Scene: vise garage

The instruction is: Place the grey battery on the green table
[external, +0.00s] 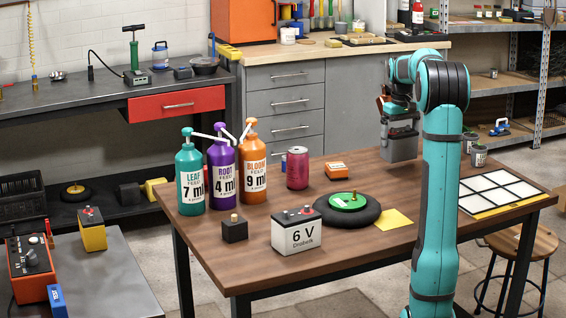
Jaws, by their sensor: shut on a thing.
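My gripper (398,106) is shut on the grey battery (400,143), a grey box hanging below the jaws. The battery is above the back right part of the brown wooden table (235,268). Its lower end shows against the table's back edge, and I cannot tell how high it hangs. My teal arm stands in front and to its right. No green table shows in the external view.
On the brown table are three pump bottles (224,175), a white 6 V battery (297,235), a red can (297,168), a black-and-green disc (347,205) and a panel (503,190). A grey table (105,280) at lower left holds a yellow battery (92,231).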

